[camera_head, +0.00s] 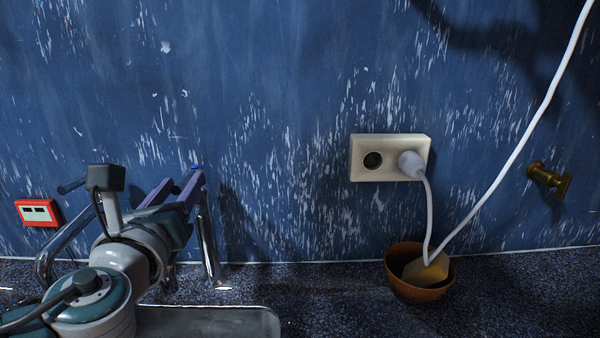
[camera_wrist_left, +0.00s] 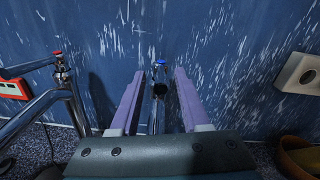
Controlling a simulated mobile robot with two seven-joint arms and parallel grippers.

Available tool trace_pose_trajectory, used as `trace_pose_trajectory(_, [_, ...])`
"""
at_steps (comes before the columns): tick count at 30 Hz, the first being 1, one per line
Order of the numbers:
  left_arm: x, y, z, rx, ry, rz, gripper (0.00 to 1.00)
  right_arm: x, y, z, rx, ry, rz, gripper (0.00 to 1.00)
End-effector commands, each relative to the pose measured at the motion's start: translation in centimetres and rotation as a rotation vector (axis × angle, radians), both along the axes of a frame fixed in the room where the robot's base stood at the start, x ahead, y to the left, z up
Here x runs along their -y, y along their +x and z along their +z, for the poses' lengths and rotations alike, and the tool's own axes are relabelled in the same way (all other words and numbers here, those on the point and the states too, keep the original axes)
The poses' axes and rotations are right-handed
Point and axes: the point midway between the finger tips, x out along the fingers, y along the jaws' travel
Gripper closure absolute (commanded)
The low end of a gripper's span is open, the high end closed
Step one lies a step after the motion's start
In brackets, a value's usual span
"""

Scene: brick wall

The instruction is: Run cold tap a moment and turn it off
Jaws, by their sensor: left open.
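The cold tap, a chrome pipe with a blue cap, shows in the head view (camera_head: 211,250), partly hidden by my gripper. In the left wrist view its blue-capped top (camera_wrist_left: 161,63) shows between the finger ends. My left gripper (camera_head: 181,183), with purple fingers, is open; its fingers (camera_wrist_left: 160,75) lie on either side of the cold tap's top in the wrist view. I cannot tell whether they touch it. A second chrome tap with a red cap (camera_wrist_left: 57,54) stands to the left. No running water is visible. My right gripper is not in view.
A metal sink edge (camera_head: 215,320) lies below. A wall socket (camera_head: 362,141) holds a plug with a white cord. The cord runs past a brown bowl (camera_head: 420,294) holding a yellowish object (camera_head: 428,270). A red-framed box (camera_head: 38,224) and a brass fitting (camera_head: 562,186) are on the blue wall.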

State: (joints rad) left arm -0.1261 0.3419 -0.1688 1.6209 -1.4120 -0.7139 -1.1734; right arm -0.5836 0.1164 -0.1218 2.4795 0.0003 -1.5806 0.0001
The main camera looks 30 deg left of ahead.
Motion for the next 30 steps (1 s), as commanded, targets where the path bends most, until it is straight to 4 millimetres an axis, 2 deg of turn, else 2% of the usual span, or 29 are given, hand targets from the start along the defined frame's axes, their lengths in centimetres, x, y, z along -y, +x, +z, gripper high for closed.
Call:
trace_pose_trajectory(4, [-0.50,0.80,0.01,0.000,-0.001,0.001,0.54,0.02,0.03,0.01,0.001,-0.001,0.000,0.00])
trace_pose_trajectory(11, [-0.55,0.86,-0.01,0.000,-0.002,0.001,0.54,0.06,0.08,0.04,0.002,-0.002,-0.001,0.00])
trace_pose_trajectory(24, [-0.51,0.82,-0.01,0.000,-0.002,0.001,1.00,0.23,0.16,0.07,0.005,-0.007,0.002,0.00])
trace_pose_trajectory(30, [-0.50,0.83,-0.01,0.000,-0.002,0.001,1.00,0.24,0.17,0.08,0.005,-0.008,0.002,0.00])
